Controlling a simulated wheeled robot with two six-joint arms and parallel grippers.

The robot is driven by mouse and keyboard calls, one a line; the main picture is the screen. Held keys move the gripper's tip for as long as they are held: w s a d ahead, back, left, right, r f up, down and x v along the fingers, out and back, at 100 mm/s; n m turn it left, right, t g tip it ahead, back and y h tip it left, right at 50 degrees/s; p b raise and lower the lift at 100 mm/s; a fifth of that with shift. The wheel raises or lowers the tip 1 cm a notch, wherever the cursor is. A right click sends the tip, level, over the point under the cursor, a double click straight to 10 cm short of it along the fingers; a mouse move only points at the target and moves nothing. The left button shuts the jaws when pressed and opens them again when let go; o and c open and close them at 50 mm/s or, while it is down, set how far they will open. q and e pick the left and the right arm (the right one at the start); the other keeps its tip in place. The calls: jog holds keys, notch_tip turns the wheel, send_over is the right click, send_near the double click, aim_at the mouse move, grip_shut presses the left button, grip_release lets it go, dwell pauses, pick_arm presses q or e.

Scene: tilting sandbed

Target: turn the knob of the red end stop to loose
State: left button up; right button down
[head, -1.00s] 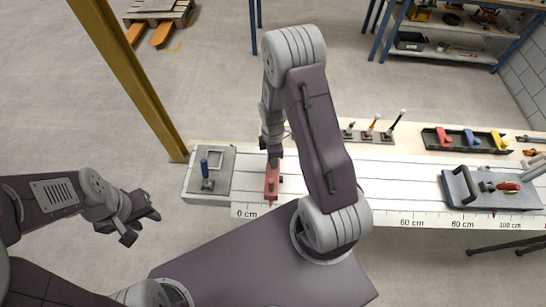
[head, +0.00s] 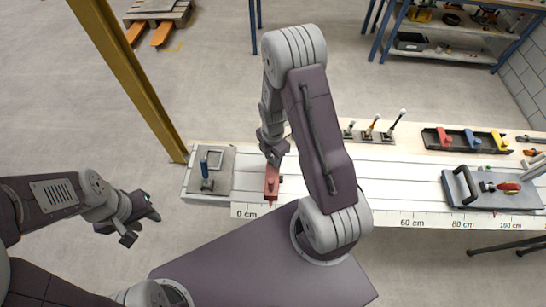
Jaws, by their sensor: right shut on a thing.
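The red end stop (head: 272,188) lies across the white slatted bed near the 0 cm end of the scale. My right gripper (head: 274,162) points down at the far part of the end stop and is shut on its knob. The fingers hide the knob, so its setting cannot be read. A small darker red detail shows on the near part of the stop. My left gripper (head: 141,222) is open and empty, in the air left of the bed and apart from it.
A grey block with a handle (head: 460,185) stands far right. A yellow post (head: 130,80) rises at the left.

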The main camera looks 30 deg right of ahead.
aim_at(273, 160)
jog(key=shift+w+r, duration=0.1)
jog(key=shift+w, duration=0.05)
jog(key=c, duration=0.9)
grip_release()
jog(key=shift+c, duration=0.2)
jog(key=shift+r, duration=0.45)
notch_tip(273, 160, up, 8)
jog(key=b, duration=0.1)
